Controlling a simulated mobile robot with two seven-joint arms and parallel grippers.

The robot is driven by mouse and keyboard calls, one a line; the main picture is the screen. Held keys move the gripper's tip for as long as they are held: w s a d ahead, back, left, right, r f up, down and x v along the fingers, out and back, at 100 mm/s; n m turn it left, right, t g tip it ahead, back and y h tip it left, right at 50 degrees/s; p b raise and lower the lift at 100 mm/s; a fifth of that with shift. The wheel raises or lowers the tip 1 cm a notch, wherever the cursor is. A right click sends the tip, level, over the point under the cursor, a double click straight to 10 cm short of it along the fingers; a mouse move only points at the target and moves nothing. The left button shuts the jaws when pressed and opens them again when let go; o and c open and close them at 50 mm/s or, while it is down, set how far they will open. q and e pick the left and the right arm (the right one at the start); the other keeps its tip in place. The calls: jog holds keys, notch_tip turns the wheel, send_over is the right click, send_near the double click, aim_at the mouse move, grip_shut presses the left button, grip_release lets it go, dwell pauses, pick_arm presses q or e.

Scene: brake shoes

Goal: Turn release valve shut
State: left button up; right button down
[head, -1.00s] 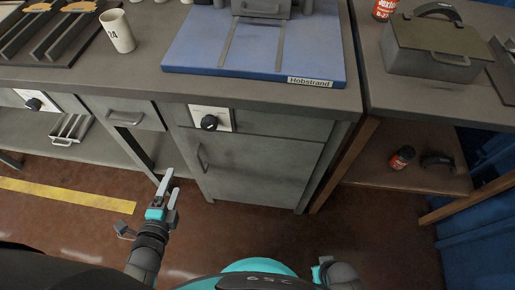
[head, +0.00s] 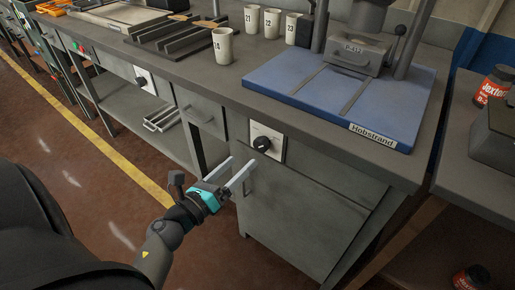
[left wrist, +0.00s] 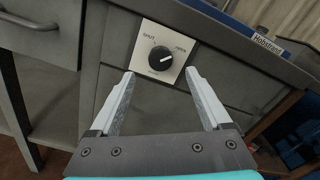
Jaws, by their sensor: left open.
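The release valve is a black round knob (head: 262,143) on a white plate (head: 279,153) on the grey cabinet front, below the blue press base. In the left wrist view the knob (left wrist: 160,58) sits in the middle, with SHUT printed at upper left and a word like OPEN at upper right. A pale mark on the knob appears to point toward the right-hand word. My left gripper (head: 241,162) is open and empty, its two fingers aimed at the plate. In the wrist view the fingertips (left wrist: 160,73) lie either side of the knob's lower part, apart from it. My right gripper is out of view.
Another black knob on a white plate (head: 143,80) is farther left. A drawer handle (head: 199,116) is between them. The blue press base (head: 400,120) and cups (head: 223,46) stand on the bench above. Floor at left is clear.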

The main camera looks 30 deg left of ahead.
aim_at(258, 146)
pick_arm(q)
jog(key=w, duration=0.6)
jog(key=shift+d, duration=0.25)
jog(key=shift+w+d, duration=0.1)
jog(key=shift+w, duration=0.75)
jog(key=shift+c, duration=0.4)
grip_shut()
